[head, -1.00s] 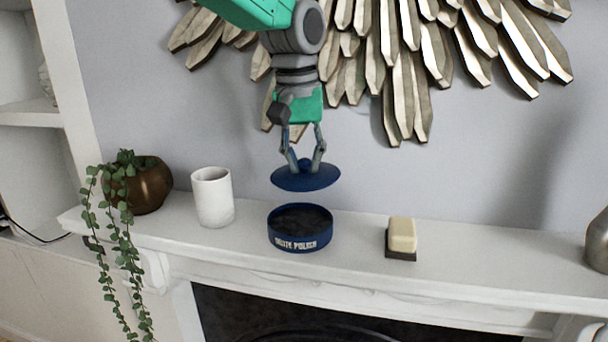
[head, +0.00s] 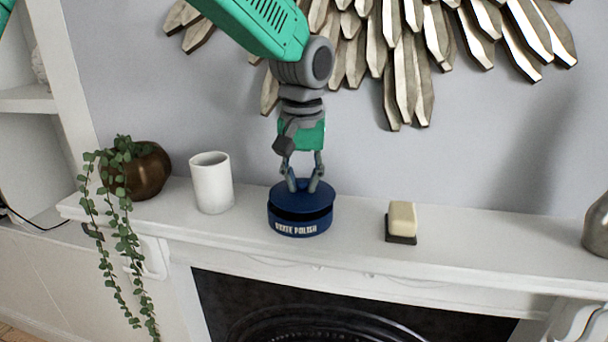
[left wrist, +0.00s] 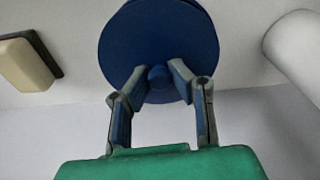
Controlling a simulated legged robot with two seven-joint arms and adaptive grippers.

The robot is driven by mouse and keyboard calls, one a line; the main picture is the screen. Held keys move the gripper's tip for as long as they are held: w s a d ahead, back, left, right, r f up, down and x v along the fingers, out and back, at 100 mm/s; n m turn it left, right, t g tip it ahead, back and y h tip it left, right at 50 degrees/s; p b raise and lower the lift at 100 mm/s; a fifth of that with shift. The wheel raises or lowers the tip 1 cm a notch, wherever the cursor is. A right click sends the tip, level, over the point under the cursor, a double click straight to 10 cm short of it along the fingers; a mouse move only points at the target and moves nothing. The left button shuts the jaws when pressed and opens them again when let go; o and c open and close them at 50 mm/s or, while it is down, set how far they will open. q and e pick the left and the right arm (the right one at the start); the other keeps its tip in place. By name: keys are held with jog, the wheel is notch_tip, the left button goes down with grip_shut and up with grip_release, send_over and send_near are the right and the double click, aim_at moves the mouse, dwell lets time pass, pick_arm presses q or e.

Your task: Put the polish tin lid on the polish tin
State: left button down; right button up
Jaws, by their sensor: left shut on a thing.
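The polish tin (head: 300,229) is dark blue with pale lettering and stands upright on the white mantelpiece. The polish tin lid (head: 322,199) is a blue disc with a small knob, directly over the tin's mouth. A dark band shows between lid and tin at the front, so the lid's front edge is apart from the rim; contact at the back is hidden. My left gripper (head: 303,188) points down, shut on the lid's knob. In the left wrist view the fingers (left wrist: 158,76) flank the knob and the lid (left wrist: 155,38) hides the tin. My right gripper is not in view.
A white cup (head: 212,184) stands left of the tin. A copper pot (head: 148,172) with a trailing plant is farther left. A brush or block (head: 402,219) lies to the right, and a grey vase (head: 597,228) stands at the right edge. The mantelpiece (head: 490,240) is clear between them.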

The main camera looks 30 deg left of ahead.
pick_arm(q)
jog(key=shift+a, duration=0.35)
jog(key=shift+s+d, duration=0.1)
jog(key=shift+d, duration=0.25)
jog(key=shift+a+f, duration=0.15)
jog(key=shift+a, duration=0.1)
dwell(0.6)
jog(key=shift+f, duration=0.8)
dwell(0.5)
jog(key=c, duration=1.4)
grip_release()
jog(key=shift+o, duration=0.2)
jog(key=shift+r+p, duration=0.3)
jog(key=shift+r, duration=3.2)
